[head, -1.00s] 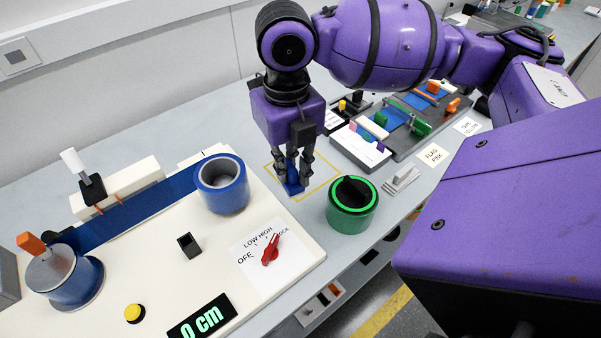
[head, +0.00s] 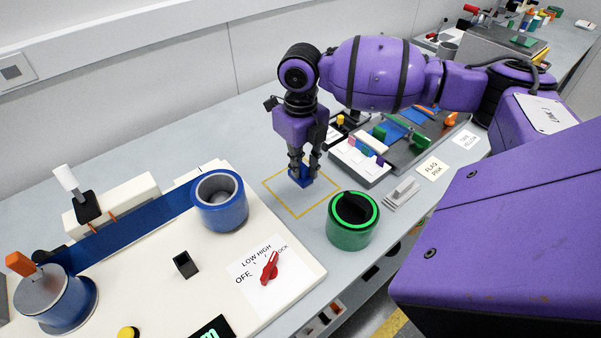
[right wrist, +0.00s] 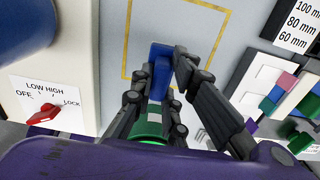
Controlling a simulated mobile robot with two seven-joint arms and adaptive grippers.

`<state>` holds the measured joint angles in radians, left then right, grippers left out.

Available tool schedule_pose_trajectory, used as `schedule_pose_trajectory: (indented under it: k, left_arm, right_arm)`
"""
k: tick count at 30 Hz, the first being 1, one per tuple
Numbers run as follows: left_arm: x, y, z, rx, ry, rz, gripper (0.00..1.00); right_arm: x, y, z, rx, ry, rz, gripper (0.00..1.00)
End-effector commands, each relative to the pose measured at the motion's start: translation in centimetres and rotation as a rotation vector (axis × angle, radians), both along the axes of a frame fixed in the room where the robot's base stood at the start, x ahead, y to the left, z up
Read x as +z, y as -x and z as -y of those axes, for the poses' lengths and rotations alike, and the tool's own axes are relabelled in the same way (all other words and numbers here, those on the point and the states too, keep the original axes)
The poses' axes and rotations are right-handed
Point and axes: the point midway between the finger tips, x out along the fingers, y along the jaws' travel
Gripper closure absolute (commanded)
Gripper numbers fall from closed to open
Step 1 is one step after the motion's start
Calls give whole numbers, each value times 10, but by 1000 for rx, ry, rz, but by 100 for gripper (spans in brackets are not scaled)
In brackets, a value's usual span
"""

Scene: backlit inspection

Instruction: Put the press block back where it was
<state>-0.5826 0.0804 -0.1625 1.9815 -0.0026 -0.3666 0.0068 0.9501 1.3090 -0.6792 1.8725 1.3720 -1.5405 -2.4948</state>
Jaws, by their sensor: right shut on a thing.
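The blue block (head: 302,178), which I take to be the press block, is between the fingers of my right gripper (head: 303,170). The gripper is shut on it and points down. The block appears inside the yellow square outline (head: 283,207) on the grey table. In the right wrist view the block (right wrist: 160,72) shows between the dark fingers (right wrist: 160,85), with the outline (right wrist: 127,45) around it. I cannot tell whether the block touches the table or hangs just above it. My left gripper is not in view.
A cream machine base (head: 150,290) with a blue roll (head: 219,205) lies to the left. A tray of coloured parts (head: 358,160) is behind right. The table behind left is clear.

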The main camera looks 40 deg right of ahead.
Motion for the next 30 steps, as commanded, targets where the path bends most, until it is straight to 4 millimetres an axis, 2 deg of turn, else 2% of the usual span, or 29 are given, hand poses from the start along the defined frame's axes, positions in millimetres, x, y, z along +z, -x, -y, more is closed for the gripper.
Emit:
schedule_pose_trajectory:
  k: [5, 11, 23, 24, 27, 30]
  left_arm:
    - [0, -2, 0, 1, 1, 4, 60]
    - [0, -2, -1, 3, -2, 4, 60]
    - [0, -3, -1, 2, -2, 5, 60]
    - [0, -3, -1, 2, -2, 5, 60]
    - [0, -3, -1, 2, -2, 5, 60]
    - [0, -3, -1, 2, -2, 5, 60]
  right_arm:
    - [-11, -7, 6, -2, 0, 0, 100]
    - [-39, -6, 6, 0, 1, 0, 100]
    - [-44, -7, 6, -1, 0, 2, 100]
    - [-44, -7, 6, -1, 1, 2, 82]
    - [-44, -7, 6, -1, 1, 2, 69]
    - [-44, -7, 6, -1, 1, 2, 67]
